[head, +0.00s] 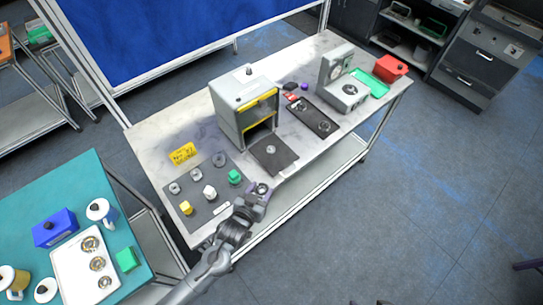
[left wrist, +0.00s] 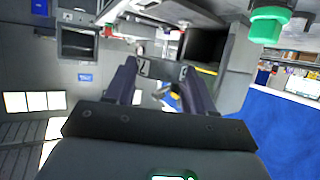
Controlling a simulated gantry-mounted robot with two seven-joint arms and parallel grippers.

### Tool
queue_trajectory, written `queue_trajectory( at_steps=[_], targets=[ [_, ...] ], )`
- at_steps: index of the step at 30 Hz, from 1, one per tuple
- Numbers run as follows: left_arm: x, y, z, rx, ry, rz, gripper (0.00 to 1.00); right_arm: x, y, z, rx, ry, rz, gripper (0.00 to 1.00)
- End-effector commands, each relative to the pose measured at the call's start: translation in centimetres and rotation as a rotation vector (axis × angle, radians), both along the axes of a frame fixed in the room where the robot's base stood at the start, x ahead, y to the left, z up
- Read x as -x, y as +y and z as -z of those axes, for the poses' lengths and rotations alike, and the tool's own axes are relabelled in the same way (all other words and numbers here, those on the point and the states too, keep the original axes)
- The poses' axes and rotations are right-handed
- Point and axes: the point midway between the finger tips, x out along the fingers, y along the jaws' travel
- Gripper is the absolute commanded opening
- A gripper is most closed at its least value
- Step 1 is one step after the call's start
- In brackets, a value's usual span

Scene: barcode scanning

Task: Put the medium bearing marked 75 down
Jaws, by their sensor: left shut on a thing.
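My left gripper (head: 258,195) is at the front edge of the table, by the right side of the grey mat (head: 204,215). It is shut on a metal ring, the bearing (head: 262,189), which shows at its fingertips. I cannot read a 75 on it. Whether the bearing touches the surface below is not clear. In the left wrist view the two dark fingers (left wrist: 160,85) point away from the camera; the bearing cannot be made out there. My right gripper is not in view.
A grey box (head: 230,98) with a dark plate (head: 272,153) stands behind. A dark tray (head: 310,115) with rings lies farther right.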

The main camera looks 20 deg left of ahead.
Motion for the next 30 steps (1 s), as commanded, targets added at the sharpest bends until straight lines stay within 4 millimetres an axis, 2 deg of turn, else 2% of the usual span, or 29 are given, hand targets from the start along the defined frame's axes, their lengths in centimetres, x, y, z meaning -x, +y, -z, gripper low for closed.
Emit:
queue_trajectory(
  at_steps=[1,6,11,15,21,24,30],
  targets=[
    [-1.7,-0.6,2.2,0.002,-0.008,0.006,0.18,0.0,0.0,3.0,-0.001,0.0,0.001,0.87],
    [-6.6,-2.2,4.2,0.002,-0.01,0.027,0.18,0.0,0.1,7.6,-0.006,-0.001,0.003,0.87],
    [-11.1,-3.5,4.4,0.002,-0.01,0.045,0.18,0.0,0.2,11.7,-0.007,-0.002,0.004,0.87],
    [-14.4,-4.5,3.1,0.003,-0.01,0.055,0.18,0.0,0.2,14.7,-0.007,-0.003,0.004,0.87],
    [-17.3,-5.3,0.1,0.001,-0.008,0.062,0.18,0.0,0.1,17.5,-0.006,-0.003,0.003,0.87],
    [-18.1,-5.5,-1.0,0.002,-0.005,0.063,0.18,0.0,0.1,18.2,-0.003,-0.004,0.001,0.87],
    [-18.7,-5.6,-2.2,0.001,-0.002,0.065,0.18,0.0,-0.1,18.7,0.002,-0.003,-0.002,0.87]
  ],
)
